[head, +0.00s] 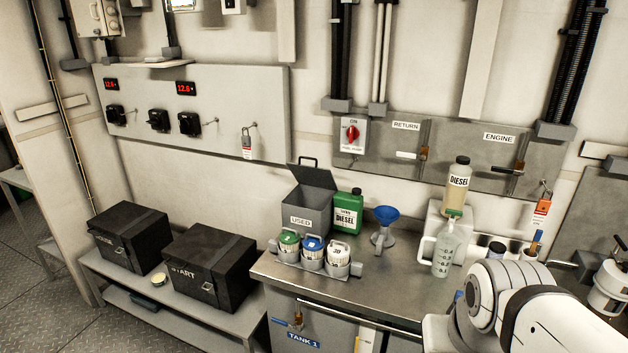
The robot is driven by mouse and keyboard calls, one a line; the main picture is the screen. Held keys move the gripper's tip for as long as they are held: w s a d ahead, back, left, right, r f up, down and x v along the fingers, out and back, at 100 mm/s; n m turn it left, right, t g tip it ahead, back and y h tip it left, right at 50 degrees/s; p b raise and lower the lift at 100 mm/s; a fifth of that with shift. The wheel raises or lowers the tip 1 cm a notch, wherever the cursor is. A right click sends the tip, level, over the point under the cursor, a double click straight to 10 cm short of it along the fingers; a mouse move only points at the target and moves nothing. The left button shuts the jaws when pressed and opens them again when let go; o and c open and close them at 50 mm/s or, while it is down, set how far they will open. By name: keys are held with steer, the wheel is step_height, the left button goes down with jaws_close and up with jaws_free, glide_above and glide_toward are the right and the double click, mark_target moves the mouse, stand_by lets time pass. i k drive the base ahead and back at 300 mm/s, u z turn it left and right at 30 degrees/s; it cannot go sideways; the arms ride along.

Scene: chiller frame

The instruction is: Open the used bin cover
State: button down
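The grey bin labelled USED (300,221) stands at the back left of the metal bench. Its dark cover (313,177) is raised and leans back at the rear of the bin, with a small handle on its upper edge. The bin's inner wall shows below the cover, so it looks open. My white arm shows at the lower right, well apart from the bin. My gripper is not in view, so I cannot see its state.
A green diesel bottle (347,213) stands right beside the bin. Several lidded filter cans in a rack (314,262) stand in front of it. A blue funnel (386,215) and a clear jug (444,250) are further right. The middle bench top (375,285) is clear.

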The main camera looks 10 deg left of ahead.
mark_target(318, 178)
steer(key=z, duration=0.8)
steer(key=k, duration=0.15)
steer(key=u, duration=1.25)
steer(key=i, duration=1.5)
steer(key=z, duration=0.65)
